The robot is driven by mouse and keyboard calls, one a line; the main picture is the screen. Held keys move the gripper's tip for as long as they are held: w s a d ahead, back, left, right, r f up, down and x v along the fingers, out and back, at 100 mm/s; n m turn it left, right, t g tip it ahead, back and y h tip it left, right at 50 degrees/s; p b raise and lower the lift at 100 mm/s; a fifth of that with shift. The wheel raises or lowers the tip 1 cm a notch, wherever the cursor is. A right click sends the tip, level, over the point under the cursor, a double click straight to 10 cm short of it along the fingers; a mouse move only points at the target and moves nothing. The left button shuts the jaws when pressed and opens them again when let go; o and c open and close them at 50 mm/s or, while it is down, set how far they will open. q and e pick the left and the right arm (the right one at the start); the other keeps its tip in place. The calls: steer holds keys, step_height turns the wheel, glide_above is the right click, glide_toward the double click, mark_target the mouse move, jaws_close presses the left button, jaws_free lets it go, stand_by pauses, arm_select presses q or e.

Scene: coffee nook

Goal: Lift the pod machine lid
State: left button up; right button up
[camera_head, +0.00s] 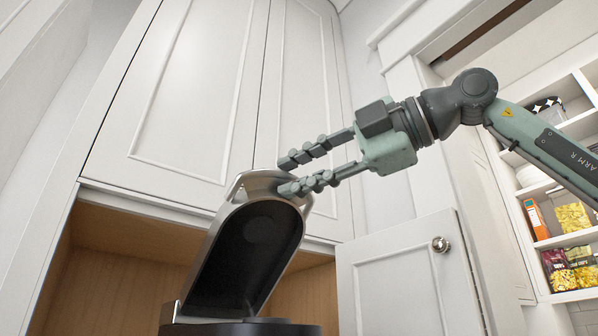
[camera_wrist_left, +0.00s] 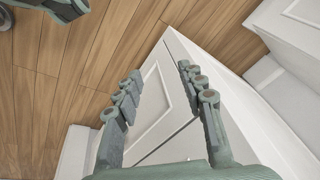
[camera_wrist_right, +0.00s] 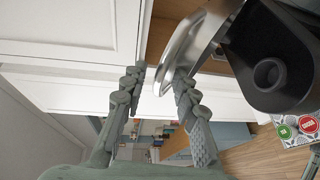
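The pod machine lid (camera_head: 213,262) is silver outside with a dark inner side, and stands tilted steeply up from the dark machine body (camera_head: 240,328). My right gripper (camera_head: 286,176) is at the lid's top end, fingers apart, the lower finger overlapping the rim. In the right wrist view the lid's silver rim (camera_wrist_right: 187,45) reaches between the fingertips, near the right finger; I cannot tell whether they touch. My left gripper (camera_wrist_left: 160,70) is open and empty, pointing down over a white cabinet.
White wall cabinets (camera_head: 190,90) stand behind and above the machine, over a wooden niche (camera_head: 110,270). A white door with a round knob (camera_head: 440,244) stands at the right. Shelves (camera_head: 570,240) hold snack bags.

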steer(key=v, duration=1.2)
stand_by(0.3)
